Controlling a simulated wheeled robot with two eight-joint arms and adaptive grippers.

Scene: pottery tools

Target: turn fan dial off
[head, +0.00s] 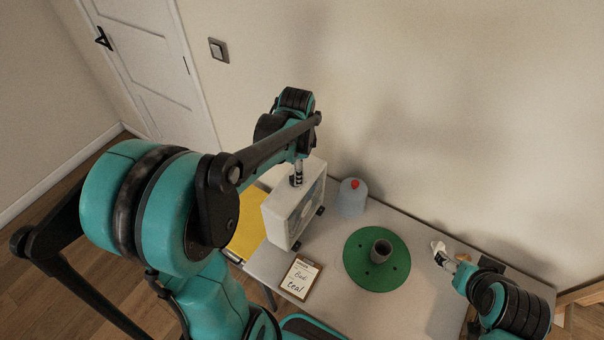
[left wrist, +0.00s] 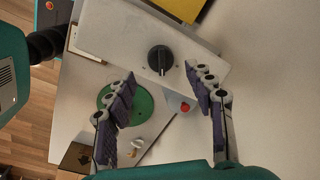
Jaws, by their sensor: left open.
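The white box-shaped fan (head: 283,222) stands at the left end of the grey table. Its black round dial (left wrist: 160,59) with a raised grip bar shows on the pale top panel in the left wrist view; the bar runs roughly up and down there. In the head view my arm hides the dial. My left gripper (head: 297,178) is over the fan's top. In the left wrist view its fingers (left wrist: 160,78) are spread wide, one to each side of the dial and a little below it in the picture, with nothing between them. My right gripper (head: 441,256) is over the table's right part; its jaw state is unclear.

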